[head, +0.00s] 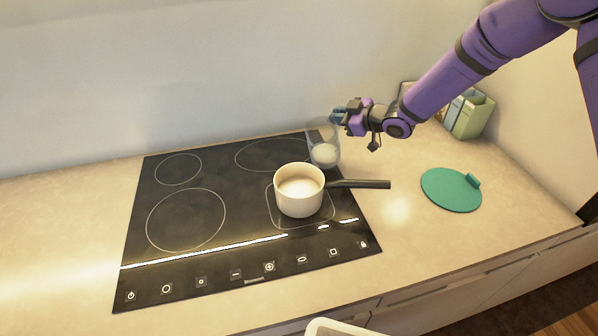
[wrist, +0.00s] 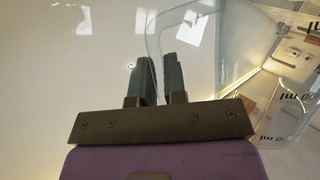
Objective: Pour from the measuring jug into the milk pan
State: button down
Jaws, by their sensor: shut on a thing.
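The clear measuring jug (head: 324,143) is behind and slightly right of the milk pan, near the hob's back right edge. It looks about upright, with pale contents low inside. My gripper (head: 341,117) is shut on the jug's handle from the right. In the wrist view my fingers (wrist: 158,78) pinch the clear handle, and the jug's marked wall (wrist: 285,95) shows at the right. Whether the jug's base touches the hob is hard to tell. The cream milk pan (head: 299,201) stands upright on the front right cooking zone, its black handle pointing right. Its inside looks pale.
The black hob (head: 187,250) is otherwise bare. A round teal lid or board (head: 450,190) lies on the counter at the right. A green holder (head: 472,119) stands at the back right. A white rim (head: 338,328) shows at the bottom edge. The left counter is clear.

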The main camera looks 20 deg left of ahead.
jog(key=shift+w+d+f+m+g, duration=0.15)
jog(key=shift+w+f+m+g, duration=0.15)
jog(key=shift+w+f+m, duration=0.5)
jog(key=shift+w+d+f+m+g+b, duration=0.1)
jog(key=shift+w+f+m+g+b, duration=0.2)
jog(key=shift+f, duration=0.35)
jog(key=shift+w+f+m+g+b, duration=0.15)
jog(key=shift+f+m+g, duration=0.2)
jog(key=shift+f, duration=0.25)
